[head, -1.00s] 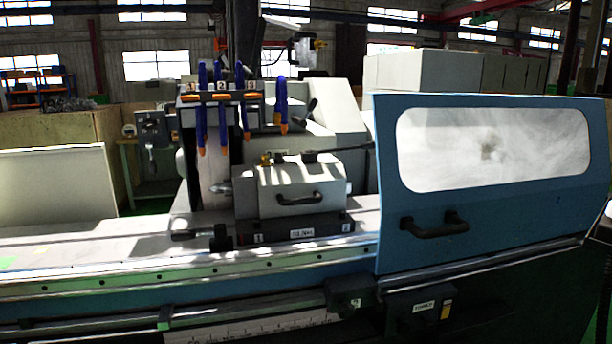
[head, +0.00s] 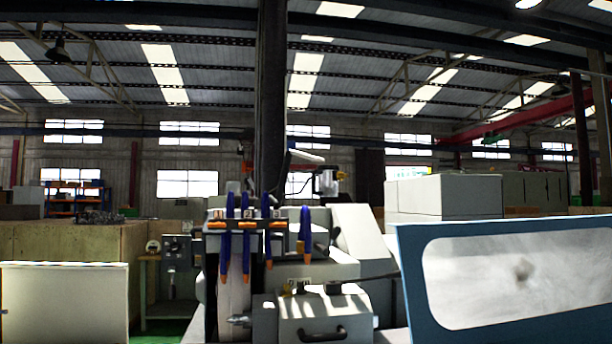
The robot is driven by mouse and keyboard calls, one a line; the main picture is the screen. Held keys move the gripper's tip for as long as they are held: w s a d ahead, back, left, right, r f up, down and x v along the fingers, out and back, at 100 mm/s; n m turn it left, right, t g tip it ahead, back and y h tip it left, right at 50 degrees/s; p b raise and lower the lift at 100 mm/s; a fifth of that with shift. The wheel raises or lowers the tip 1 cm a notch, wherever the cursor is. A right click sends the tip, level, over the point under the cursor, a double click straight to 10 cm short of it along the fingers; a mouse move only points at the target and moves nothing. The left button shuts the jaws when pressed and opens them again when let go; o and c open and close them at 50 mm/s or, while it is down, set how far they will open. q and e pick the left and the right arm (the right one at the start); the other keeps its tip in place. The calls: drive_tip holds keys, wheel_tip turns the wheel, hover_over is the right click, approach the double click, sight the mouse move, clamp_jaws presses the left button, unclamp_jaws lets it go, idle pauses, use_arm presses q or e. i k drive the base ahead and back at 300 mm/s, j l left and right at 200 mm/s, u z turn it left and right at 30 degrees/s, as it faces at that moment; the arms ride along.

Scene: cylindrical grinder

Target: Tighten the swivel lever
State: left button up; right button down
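The cylindrical grinder stands ahead of me, its lower part cut off by the bottom edge of the head view. A light grey housing (head: 300,315) with a black handle (head: 322,334) sits at the bottom centre. A long dark lever (head: 368,279) lies across the top of this housing, pointing right. A short dark lever (head: 334,238) stands tilted behind it. I cannot tell which of these is the swivel lever, or whether it is below the picture. Neither of my grippers is in view.
Blue coolant hoses with orange tips (head: 246,228) hang in front of the wheel housing. A blue door (head: 412,290) with a window covers the right side. A pale panel (head: 65,303) stands at left. Roof beams and windows fill the upper half.

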sight(325, 251)
drive_tip(key=i+u, duration=0.2)
drive_tip(key=i, duration=0.25)
drive_tip(key=i+l+u, duration=0.2)
drive_tip(key=i, duration=0.25)
drive_tip(key=i+l+u, duration=0.2)
drive_tip(key=i, duration=0.3)
drive_tip(key=j, duration=0.1)
